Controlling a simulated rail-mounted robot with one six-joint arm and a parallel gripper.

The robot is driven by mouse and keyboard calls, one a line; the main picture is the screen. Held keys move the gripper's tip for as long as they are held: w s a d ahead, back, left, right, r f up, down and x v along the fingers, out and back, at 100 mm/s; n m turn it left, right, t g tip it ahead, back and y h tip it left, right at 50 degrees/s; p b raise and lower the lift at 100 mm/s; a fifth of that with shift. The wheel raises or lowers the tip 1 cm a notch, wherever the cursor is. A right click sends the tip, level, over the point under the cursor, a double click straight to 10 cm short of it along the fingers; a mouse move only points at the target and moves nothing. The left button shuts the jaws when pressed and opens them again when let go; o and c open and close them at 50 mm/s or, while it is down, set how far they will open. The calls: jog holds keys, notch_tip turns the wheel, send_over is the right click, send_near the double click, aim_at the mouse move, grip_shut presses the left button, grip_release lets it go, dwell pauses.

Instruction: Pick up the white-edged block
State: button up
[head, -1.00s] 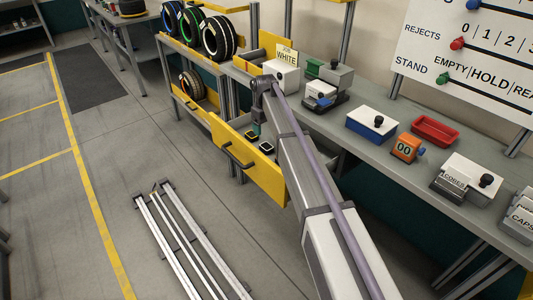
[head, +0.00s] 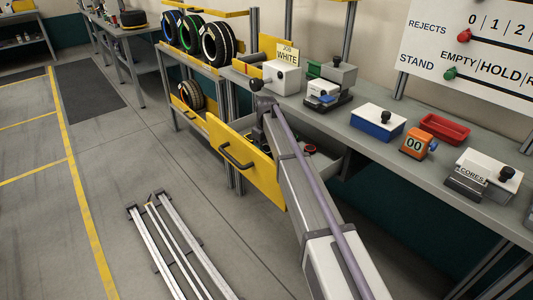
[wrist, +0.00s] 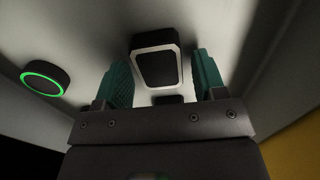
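The white-edged block (wrist: 155,67) shows in the wrist view as a dark block with a white rim. It lies on the light drawer floor, between and ahead of my gripper's teal fingertips. My gripper (wrist: 162,80) is open, with a visible gap between the block and the right finger. The left finger's tip appears close to the block's left edge; I cannot tell if they touch. In the head view my arm reaches down into the open yellow-fronted drawer (head: 265,172) and hides both gripper and block.
A round green-ringed block (wrist: 45,80) lies left of my gripper in the wrist view. A red-ringed piece (head: 309,149) shows in the drawer, right of my arm. The drawer walls surround the gripper. The bench above holds a white box (head: 281,77) and a grey-white device (head: 323,92).

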jog(key=c, duration=0.8)
